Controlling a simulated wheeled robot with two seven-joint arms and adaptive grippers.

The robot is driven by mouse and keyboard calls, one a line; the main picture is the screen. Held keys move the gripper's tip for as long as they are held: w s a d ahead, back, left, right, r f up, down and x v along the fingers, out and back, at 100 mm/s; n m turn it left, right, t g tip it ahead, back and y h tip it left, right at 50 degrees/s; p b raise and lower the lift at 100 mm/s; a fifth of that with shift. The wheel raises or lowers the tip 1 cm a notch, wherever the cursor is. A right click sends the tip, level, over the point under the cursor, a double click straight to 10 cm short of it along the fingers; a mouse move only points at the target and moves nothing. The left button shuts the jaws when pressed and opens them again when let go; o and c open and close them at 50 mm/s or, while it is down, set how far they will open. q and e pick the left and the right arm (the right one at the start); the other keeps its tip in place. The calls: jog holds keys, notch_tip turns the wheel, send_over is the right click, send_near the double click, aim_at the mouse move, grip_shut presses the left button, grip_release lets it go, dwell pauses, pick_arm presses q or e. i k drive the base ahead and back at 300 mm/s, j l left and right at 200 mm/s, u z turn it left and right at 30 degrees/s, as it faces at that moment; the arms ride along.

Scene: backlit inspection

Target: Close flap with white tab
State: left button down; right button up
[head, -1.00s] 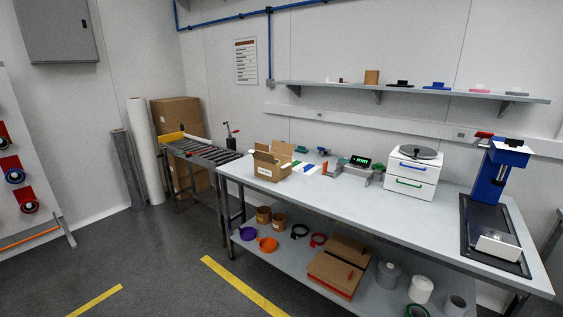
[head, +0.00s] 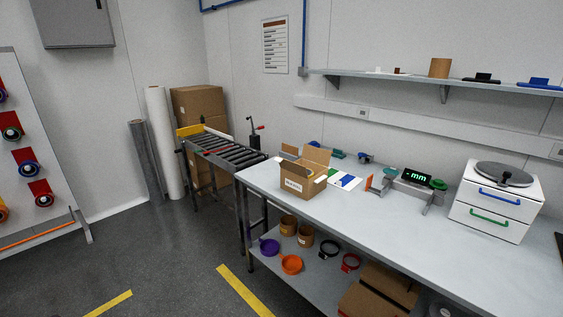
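An open cardboard box (head: 300,193) stands upright near the left end of the workbench. Several of its flaps stand up or slant outward around the open top. A small white patch on the flap at the box's right side (head: 321,179) looks like the white tab, but it is too small to be sure. A white label with dark print is on the front face. The box's inside is mostly hidden. Neither of my grippers is in view.
A roller conveyor (head: 226,151) adjoins the left end. Open floor lies in front.

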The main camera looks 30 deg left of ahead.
aim_at(294, 168)
jog(key=i+j, duration=0.1)
jog(key=j, duration=0.25)
jog(key=i+j+u, duration=0.1)
jog(key=j, duration=0.25)
jog(key=i+j, duration=0.15)
jog(key=j, duration=0.2)
jog(key=i+j, duration=0.15)
jog(key=j, duration=0.2)
jog(key=u, duration=0.05)
